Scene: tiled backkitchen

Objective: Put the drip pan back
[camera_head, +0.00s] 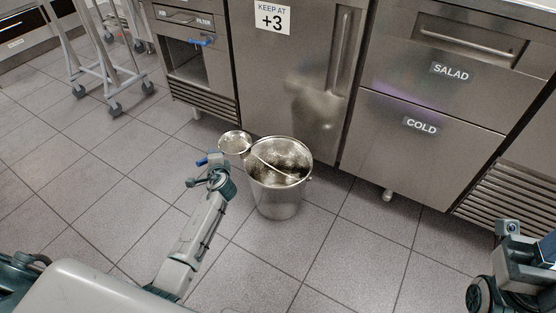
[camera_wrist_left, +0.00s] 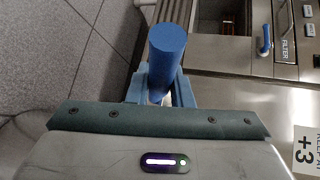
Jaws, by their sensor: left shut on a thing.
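My left gripper (camera_head: 217,174) is shut on a blue cylindrical handle (camera_wrist_left: 167,48), which also shows as a small blue end in the head view (camera_head: 201,161). A small round metal pan (camera_head: 234,142), which looks like the drip pan, is just beyond this gripper, at the left rim of a metal bucket (camera_head: 277,200). Whether the pan touches the rim, and how the handle joins it, I cannot tell. The pan is out of sight in the wrist view. My right gripper (camera_head: 510,270) is at the lower right, its fingers not clear.
A steel unit labelled FILTER (camera_head: 187,20) has a blue lever (camera_head: 201,42) above an open dark recess (camera_head: 188,65). Steel cabinet doors (camera_head: 300,75) and drawers (camera_head: 430,125) stand behind the bucket. A wheeled rack (camera_head: 105,65) is at the upper left. The tiled floor (camera_head: 90,190) at left is clear.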

